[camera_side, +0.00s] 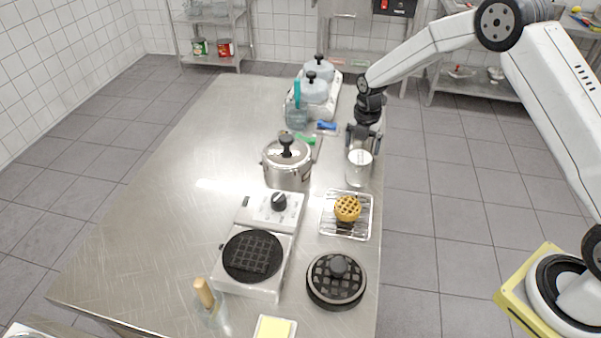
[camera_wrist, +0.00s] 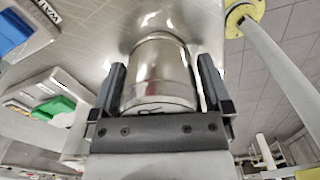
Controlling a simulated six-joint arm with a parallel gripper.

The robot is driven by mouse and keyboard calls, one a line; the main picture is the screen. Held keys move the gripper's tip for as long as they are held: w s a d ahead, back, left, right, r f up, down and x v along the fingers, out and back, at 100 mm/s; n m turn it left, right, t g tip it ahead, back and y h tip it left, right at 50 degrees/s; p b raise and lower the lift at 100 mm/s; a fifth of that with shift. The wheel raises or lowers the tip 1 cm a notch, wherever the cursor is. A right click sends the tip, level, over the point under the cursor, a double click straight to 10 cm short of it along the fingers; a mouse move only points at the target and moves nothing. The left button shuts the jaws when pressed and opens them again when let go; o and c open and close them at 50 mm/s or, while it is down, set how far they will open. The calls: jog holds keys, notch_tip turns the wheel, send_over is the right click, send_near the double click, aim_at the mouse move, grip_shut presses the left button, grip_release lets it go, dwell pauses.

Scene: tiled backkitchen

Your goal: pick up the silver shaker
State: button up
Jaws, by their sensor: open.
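The silver shaker (camera_side: 359,168) stands near the right edge of the steel table (camera_side: 165,215), right of the lidded pot. In the side view my gripper (camera_side: 363,145) is just above and behind the shaker, with its fingers pointing down near its top. In the wrist view the shaker (camera_wrist: 158,75) lies between the two fingers of my gripper (camera_wrist: 160,88). Gaps show between the shaker and the fingers, so the gripper is open. I cannot tell how far the fingers reach down beside it.
A steel pot (camera_side: 287,165) stands left of the shaker. A wire rack (camera_side: 330,226) with a waffle (camera_side: 347,208) lies in front, beside a waffle iron (camera_side: 265,255). Blue (camera_side: 327,126) and green (camera_side: 305,138) items lie behind. The table's left side is clear.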

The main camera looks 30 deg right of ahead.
dwell(0.4)
jog(key=c, duration=1.2)
jog(key=shift+o, duration=0.2)
jog(key=shift+r, duration=0.15)
jog(key=shift+r, duration=0.85)
jog(key=s+a+r, duration=0.1)
jog(key=s+r, duration=1)
jog(key=s, duration=0.3)
jog(key=shift+a, duration=0.1)
